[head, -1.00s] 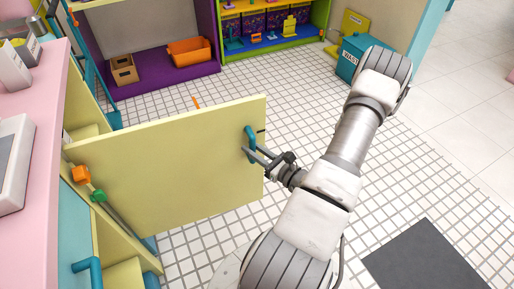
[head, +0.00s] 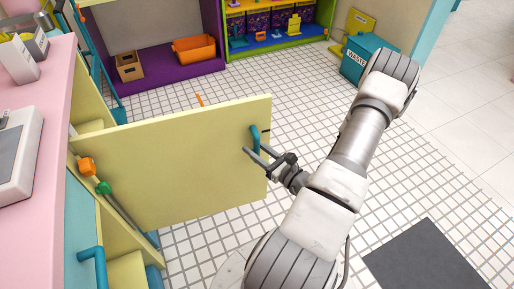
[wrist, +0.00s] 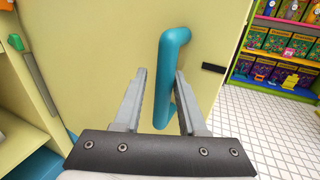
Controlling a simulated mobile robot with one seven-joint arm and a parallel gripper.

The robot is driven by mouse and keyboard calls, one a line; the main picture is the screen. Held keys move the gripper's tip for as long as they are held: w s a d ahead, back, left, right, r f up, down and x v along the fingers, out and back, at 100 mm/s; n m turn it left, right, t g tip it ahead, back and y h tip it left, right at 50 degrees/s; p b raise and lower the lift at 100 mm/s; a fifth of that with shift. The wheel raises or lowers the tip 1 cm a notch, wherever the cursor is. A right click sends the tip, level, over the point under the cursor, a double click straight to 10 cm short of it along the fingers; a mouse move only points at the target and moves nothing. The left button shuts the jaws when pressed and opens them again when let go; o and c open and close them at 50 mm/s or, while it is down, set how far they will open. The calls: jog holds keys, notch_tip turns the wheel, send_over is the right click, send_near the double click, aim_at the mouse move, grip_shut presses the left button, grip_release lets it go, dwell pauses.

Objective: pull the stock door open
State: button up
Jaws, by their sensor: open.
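The stock door (head: 180,165) is a pale yellow panel standing swung out from the cabinet on the left, wide open over the tiled floor. Its blue bar handle (head: 255,139) is near the free edge. The handle also shows in the wrist view (wrist: 172,75), upright on the yellow panel. My gripper (head: 255,156) is open in front of the door. In the wrist view its two fingers (wrist: 158,100) point toward the door, with the handle showing between and beyond them. I cannot tell any contact with the handle.
A pink counter (head: 50,165) is at the left, above the cabinet. A blue waste bin (head: 366,58) stands at the back right. A purple shelf (head: 160,82) with an orange bin (head: 194,49) is behind. A dark mat (head: 428,262) lies at the lower right; tiled floor around is free.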

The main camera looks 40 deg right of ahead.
jog(key=shift+o, duration=0.6)
jog(key=shift+d, duration=0.1)
jog(key=shift+s+d, duration=0.1)
jog(key=shift+s, duration=0.15)
jog(key=s+d+p, duration=0.1)
jog(key=s+p, duration=0.1)
jog(key=s, duration=1.5)
jog(key=shift+d, duration=0.2)
